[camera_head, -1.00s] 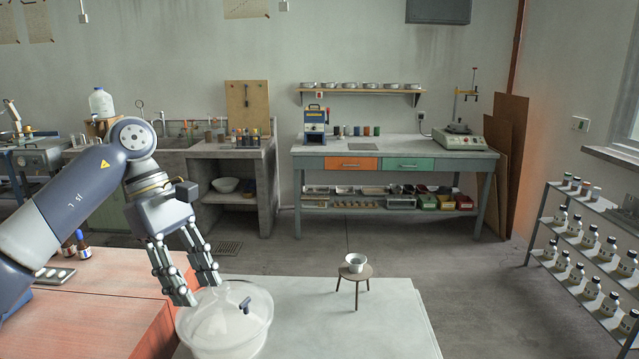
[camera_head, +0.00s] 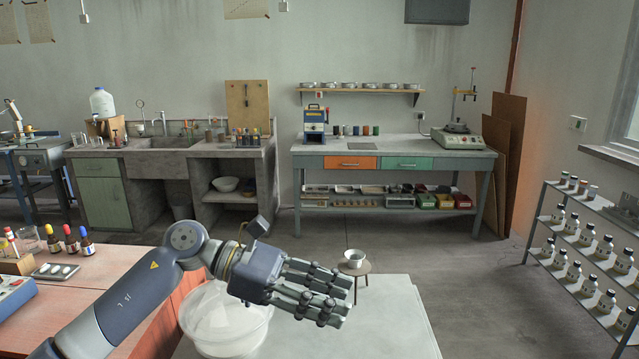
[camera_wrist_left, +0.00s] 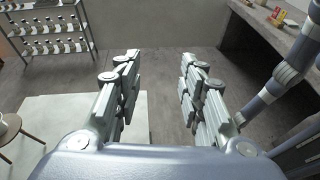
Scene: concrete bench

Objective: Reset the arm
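My left arm (camera_head: 150,290) comes in from the lower left of the head view, bent at the elbow. My left gripper (camera_head: 335,308) points to the right above the pale tabletop. In the left wrist view the two fingers of the left gripper (camera_wrist_left: 160,75) stand apart with floor showing between them, so it is open and empty. A clear round container (camera_head: 225,330) stands below and behind the wrist; its top is partly hidden by my arm. My right gripper is not in view.
A small stool (camera_head: 363,268) with a white bowl (camera_head: 355,257) on it stands just beyond the fingers. Bottles (camera_head: 72,242) and a tray (camera_head: 55,271) sit on the orange table at left. The pale tabletop (camera_head: 390,325) is clear at right.

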